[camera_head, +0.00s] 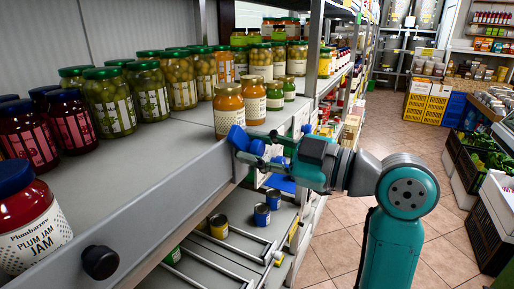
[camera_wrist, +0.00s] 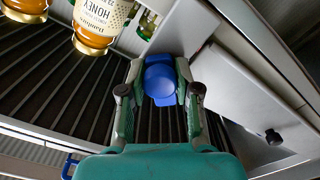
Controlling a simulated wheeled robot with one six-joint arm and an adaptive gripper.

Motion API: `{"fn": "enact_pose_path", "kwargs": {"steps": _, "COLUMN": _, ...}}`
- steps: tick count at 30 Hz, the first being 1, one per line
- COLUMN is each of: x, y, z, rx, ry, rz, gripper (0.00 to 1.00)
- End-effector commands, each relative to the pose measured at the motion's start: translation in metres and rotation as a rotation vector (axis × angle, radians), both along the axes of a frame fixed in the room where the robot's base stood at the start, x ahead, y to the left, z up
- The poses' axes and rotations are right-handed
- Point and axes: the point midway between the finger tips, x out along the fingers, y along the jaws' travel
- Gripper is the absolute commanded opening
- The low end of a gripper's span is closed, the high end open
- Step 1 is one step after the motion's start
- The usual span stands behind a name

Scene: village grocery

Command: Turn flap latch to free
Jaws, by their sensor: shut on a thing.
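My gripper (camera_head: 248,143) reaches in from the right to the shelf's front edge. In the wrist view its two fingers (camera_wrist: 161,78) are closed around a round blue latch knob (camera_wrist: 160,82). In the head view the blue latch (camera_head: 236,137) shows at the fingertips, at the right end of a long grey flap (camera_head: 165,200); its turn angle is hard to tell. The flap runs along the shelf front and carries a black knob (camera_head: 100,262) near its left end. That black knob also shows in the wrist view (camera_wrist: 273,137).
Honey jars (camera_head: 228,108) stand just behind my gripper, close to the fingers. Jars of pickles (camera_head: 110,103) and plum jam (camera_head: 32,220) stand along the shelf. Cans (camera_head: 219,226) sit on the lower shelf. The tiled aisle (camera_head: 345,210) is open at the right.

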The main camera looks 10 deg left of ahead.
Motion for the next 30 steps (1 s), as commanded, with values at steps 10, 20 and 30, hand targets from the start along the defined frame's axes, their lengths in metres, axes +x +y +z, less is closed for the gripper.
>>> {"fn": "enact_pose_path", "kwargs": {"steps": 10, "x": 0.0006, "y": -0.0005, "z": -0.0002, "rx": 0.112, "ry": 0.31, "rz": -0.001, "gripper": 0.0}}
{"fn": "enact_pose_path", "kwargs": {"steps": 20, "x": 0.001, "y": -0.0008, "z": -0.0002, "rx": 0.219, "ry": 0.604, "rz": -0.001, "gripper": 0.0}}
{"fn": "enact_pose_path", "kwargs": {"steps": 30, "x": 0.0017, "y": -0.001, "z": 0.0, "rx": 0.314, "ry": 0.863, "rz": -0.002, "gripper": 0.0}}
